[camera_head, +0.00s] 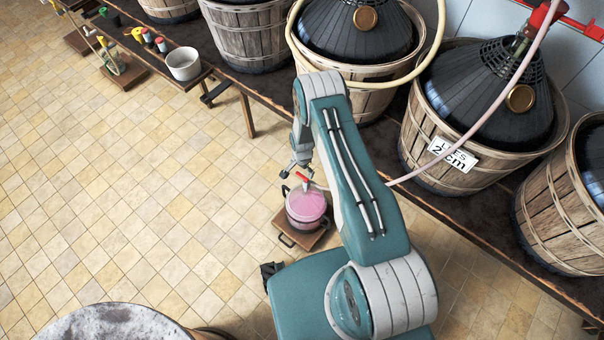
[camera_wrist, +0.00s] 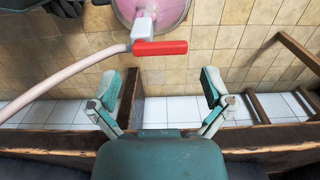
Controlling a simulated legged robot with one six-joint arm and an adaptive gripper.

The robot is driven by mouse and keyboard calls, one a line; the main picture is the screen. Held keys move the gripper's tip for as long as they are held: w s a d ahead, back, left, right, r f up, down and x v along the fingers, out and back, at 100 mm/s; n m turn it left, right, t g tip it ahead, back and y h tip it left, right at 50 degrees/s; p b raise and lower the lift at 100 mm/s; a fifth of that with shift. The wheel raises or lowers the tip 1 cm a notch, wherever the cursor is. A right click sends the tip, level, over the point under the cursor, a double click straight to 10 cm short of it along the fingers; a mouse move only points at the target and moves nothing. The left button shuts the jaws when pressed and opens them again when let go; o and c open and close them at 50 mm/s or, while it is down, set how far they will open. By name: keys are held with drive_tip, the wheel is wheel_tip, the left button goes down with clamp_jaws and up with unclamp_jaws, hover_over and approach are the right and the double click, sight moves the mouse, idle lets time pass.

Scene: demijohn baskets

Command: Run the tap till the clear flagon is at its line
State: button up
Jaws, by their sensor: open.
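In the wrist view the tap's red lever (camera_wrist: 160,47) lies crosswise, just beyond my fingertips. My gripper (camera_wrist: 160,88) is open and empty, its two fingers apart and not touching the lever. In the head view my gripper (camera_head: 296,167) is small, close above the tap. A clear glass vessel (camera_head: 113,64) stands on a wooden block at upper left, possibly the flagon; its line and level are too small to see.
A white bucket (camera_head: 184,64) and small coloured items stand at upper left. The tiled floor (camera_head: 130,180) at left is clear.

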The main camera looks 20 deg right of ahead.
sight(302, 176)
drive_tip(key=shift+f, duration=1.7)
drive_tip(key=c, duration=0.9)
drive_tip(key=shift+s+a+n, duration=0.1)
drive_tip(key=shift+n, duration=0.2)
drive_tip(key=n, duration=0.4)
drive_tip(key=s+n, duration=0.1)
drive_tip(key=n, duration=0.2)
drive_tip(key=s+n, duration=0.1)
drive_tip(key=n, duration=0.3)
drive_tip(key=shift+s+a+n, duration=0.1)
drive_tip(key=shift+a+n, duration=0.2)
drive_tip(key=shift+a, duration=0.1)
